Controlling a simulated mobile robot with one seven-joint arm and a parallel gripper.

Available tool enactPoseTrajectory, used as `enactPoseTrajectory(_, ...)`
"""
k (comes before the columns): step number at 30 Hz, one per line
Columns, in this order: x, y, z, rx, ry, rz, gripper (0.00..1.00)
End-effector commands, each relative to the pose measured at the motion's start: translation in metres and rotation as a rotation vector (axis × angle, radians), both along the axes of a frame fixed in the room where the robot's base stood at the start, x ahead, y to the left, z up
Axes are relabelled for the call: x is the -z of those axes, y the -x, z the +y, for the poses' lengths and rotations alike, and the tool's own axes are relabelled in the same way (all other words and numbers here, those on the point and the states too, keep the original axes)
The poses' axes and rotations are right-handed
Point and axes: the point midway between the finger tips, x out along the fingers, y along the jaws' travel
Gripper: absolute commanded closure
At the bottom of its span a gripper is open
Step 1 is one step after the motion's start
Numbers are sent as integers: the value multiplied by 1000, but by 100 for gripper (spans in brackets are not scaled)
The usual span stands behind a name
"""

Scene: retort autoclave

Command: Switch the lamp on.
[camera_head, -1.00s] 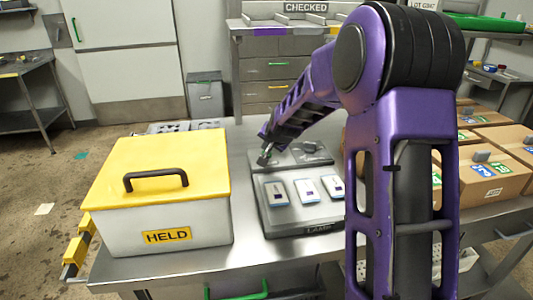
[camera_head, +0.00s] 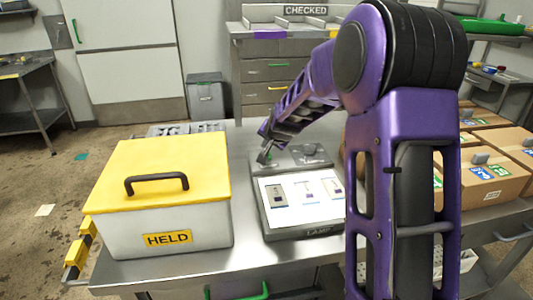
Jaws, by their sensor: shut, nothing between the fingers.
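The lamp (camera_head: 262,217) is a grey box on the steel table, marked "LAMP" on its front edge. Its top panel (camera_head: 292,223) glows bright white, with several small cards or pouches lying on it. Behind the panel is a raised grey control strip (camera_head: 290,160) with a knob on its right part and a bit of green at its left end. My gripper (camera_head: 264,157) is shut and empty, pointing down at the left end of that strip. I cannot tell whether the fingertips touch the switch there.
A white box with a yellow lid (camera_head: 120,170), marked "HELD", stands left of the lamp. Cardboard boxes (camera_head: 487,175) stand at the right, behind my arm. A rack marked "CHECKED" (camera_head: 306,10) is at the back. Bare table (camera_head: 180,268) shows in front.

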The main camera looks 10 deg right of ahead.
Motion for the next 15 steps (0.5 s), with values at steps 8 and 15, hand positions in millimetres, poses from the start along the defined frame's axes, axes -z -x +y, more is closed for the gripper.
enactPoseTrajectory(8,-3,0,0,1,0,-1,100)
enactPoseTrajectory(15,-25,0,0,-1,1,-1,100)
